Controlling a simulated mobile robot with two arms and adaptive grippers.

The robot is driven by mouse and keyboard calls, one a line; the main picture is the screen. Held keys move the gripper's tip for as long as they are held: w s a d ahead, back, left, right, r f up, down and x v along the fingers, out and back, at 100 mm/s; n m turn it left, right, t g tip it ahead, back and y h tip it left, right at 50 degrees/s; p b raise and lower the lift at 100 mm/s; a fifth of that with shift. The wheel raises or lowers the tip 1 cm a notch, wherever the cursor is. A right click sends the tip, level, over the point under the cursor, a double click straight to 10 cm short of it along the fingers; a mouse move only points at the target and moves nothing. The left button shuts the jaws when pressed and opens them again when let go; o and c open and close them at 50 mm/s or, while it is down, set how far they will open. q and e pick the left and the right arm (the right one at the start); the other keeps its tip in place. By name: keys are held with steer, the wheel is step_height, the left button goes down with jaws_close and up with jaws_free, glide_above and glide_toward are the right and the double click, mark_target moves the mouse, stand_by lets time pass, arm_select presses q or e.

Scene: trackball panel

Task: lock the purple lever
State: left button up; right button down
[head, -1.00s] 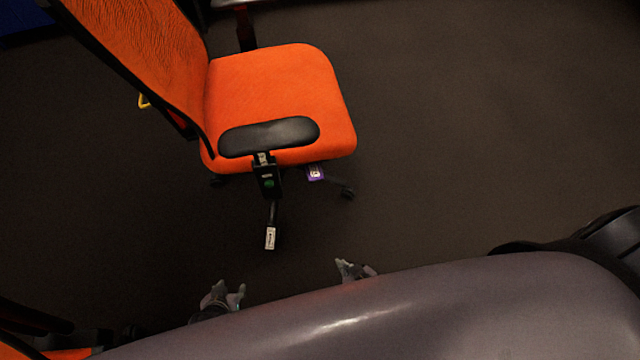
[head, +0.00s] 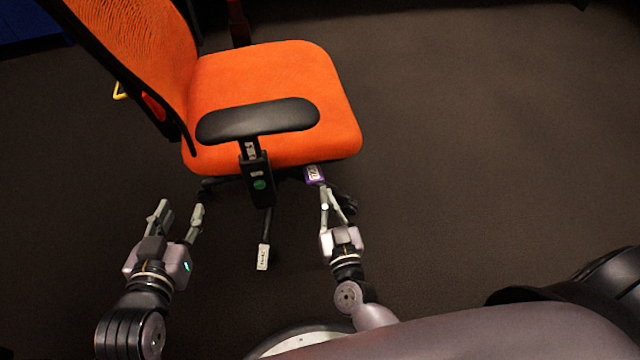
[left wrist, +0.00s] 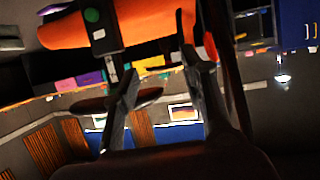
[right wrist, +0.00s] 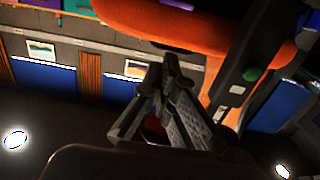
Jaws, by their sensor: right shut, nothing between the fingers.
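The purple lever (head: 315,174) sticks out from under the front right part of the orange chair seat, with a white label on it. My right gripper (head: 326,190) is shut and empty, its fingertips just below the lever in the head view; I cannot tell whether they touch it. In the right wrist view the fingertips (right wrist: 164,76) come together beneath the orange seat. My left gripper (head: 178,211) is open and empty, left of the chair's armrest post. Its spread fingers also show in the left wrist view (left wrist: 160,62).
The orange chair (head: 270,80) has a black armrest (head: 258,119) on a post with a green button (head: 259,184). A lever with a white tag (head: 263,257) hangs between my grippers. The dark floor (head: 480,150) to the right is clear.

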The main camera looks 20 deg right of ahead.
arm_select(q)
steer(key=shift+s+r, duration=0.1)
steer(key=shift+r, duration=0.2)
arm_select(e)
steer(key=shift+d+r, duration=0.1)
steer(key=shift+r, duration=0.05)
